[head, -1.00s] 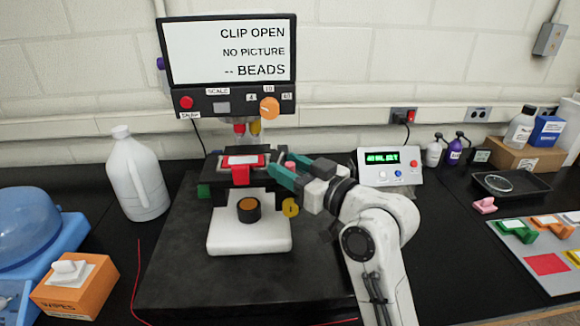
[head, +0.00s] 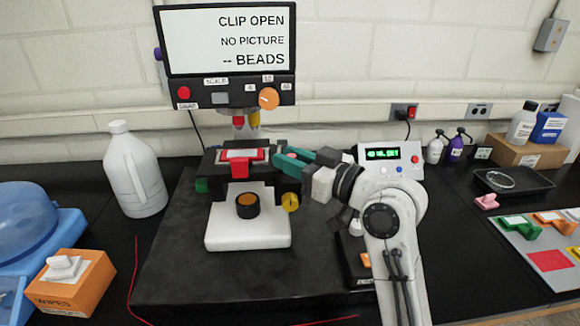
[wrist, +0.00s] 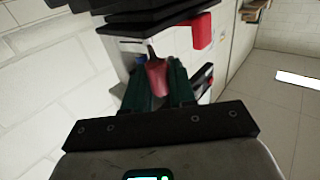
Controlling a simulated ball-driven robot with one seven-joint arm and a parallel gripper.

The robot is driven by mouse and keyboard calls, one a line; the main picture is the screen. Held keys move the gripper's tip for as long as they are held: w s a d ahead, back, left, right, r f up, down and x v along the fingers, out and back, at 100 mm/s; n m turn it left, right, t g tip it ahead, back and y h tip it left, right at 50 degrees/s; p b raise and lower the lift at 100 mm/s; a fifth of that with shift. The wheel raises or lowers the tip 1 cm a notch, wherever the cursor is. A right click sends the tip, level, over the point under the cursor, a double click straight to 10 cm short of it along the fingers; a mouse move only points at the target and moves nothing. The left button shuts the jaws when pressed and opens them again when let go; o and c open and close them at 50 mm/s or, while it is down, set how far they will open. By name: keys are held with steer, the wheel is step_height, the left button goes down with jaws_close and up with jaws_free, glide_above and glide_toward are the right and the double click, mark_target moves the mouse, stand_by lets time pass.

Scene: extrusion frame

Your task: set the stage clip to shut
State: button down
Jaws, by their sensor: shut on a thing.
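The microscope stage (head: 212,165) carries a red slide holder (head: 240,166) with a pale label. My gripper (head: 282,162), with teal fingers, is at the right side of the stage. In the wrist view its fingers are shut on a pinkish-red lever (wrist: 157,76), which looks like the stage clip's handle. The red tab of the holder (wrist: 202,30) shows beyond, up and to the right. In the head view my fingers hide most of the lever. The screen (head: 228,42) reads CLIP OPEN, NO PICTURE and -- BEADS.
A white jug (head: 134,172) stands left of the dark slab. An orange wipes box (head: 70,285) is at the front left. A small display unit (head: 392,160) stands behind my arm. A black tray (head: 512,186) and coloured holders are at the right. The slab's front is clear.

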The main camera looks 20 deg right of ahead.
steer(key=n+y+b, duration=0.1)
steer(key=g+y+b, duration=0.1)
steer(key=d+n+g+y+b, duration=0.1)
steer(key=b, duration=0.1)
steer(key=shift+w+f+n, duration=0.25)
steer(key=shift+f+n, duration=0.05)
steer(key=shift+f, duration=0.1)
steer(key=n+g+y+b, duration=0.1)
steer(key=n+g+b, duration=0.1)
steer(key=w+d+n+g+y+b, duration=0.1)
steer(key=n+g+y+b, duration=0.1)
steer(key=g, duration=0.1)
steer(key=n+g+y+b, duration=0.2)
steer(key=g, duration=0.1)
steer(key=shift+w+d+r+b, duration=0.25)
steer(key=shift+w+b, duration=0.05)
steer(key=shift+w+d+n+g+y+b, duration=0.1)
steer(key=shift+w+n+g+y+b, duration=0.15)
steer(key=shift+n+g, duration=0.4)
steer(key=shift+w+d+n+g+y+b, duration=0.1)
steer(key=shift+n+g+y+b, duration=0.2)
steer(key=shift+g, duration=0.65)
steer(key=shift+n+g, duration=0.25)
steer(key=shift+g, duration=0.15)
steer(key=c, duration=1.1)
jaws_free()
steer(key=shift+r, duration=0.1)
